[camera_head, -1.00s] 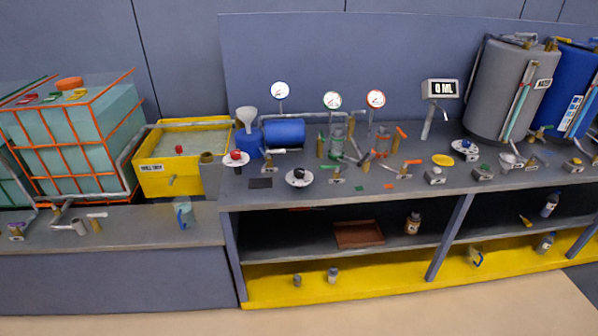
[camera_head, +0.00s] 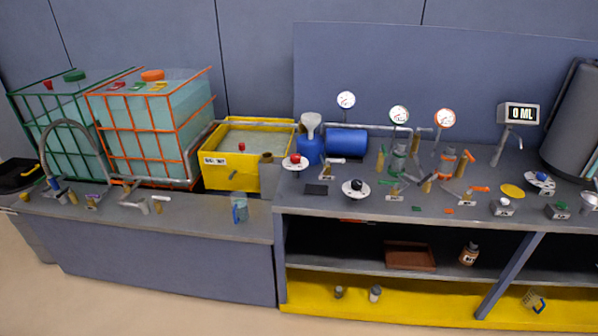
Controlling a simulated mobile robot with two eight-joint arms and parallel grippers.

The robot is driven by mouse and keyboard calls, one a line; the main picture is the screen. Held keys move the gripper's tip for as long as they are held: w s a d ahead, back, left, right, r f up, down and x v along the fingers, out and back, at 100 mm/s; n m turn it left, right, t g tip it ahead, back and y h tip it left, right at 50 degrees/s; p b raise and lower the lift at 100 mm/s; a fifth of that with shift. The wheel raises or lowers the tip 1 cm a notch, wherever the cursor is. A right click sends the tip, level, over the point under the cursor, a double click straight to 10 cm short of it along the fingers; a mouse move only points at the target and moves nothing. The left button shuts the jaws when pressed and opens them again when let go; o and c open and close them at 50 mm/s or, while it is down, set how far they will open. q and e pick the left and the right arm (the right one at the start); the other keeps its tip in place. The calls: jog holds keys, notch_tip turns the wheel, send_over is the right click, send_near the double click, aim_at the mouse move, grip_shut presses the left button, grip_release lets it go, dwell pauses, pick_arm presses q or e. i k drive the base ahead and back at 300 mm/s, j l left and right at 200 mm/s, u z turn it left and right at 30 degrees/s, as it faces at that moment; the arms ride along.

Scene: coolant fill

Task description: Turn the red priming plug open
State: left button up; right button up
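A red knob (camera_head: 295,157) stands on a round white plate (camera_head: 297,165) at the left end of the higher bench, beside a blue tank (camera_head: 310,150) with a grey funnel on top. A smaller red piece (camera_head: 241,147) shows at the yellow bin. I cannot tell from this distance which red part is the priming plug, or whether it is turned open. Neither of my grippers is in view.
A blue cylinder (camera_head: 347,142), several gauges and valves stand on the bench (camera_head: 330,204). A dark-knobbed white dial (camera_head: 356,190) is near the front. Caged teal tanks (camera_head: 150,125) and the yellow bin (camera_head: 222,176) are at left. Floor in front looks clear.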

aim_at(294, 158)
jog(key=i+l, duration=0.1)
jog(key=i, duration=0.45)
jog(key=i+l, duration=0.15)
jog(key=i, duration=0.4)
jog(key=i+l, duration=0.1)
jog(key=i, duration=0.45)
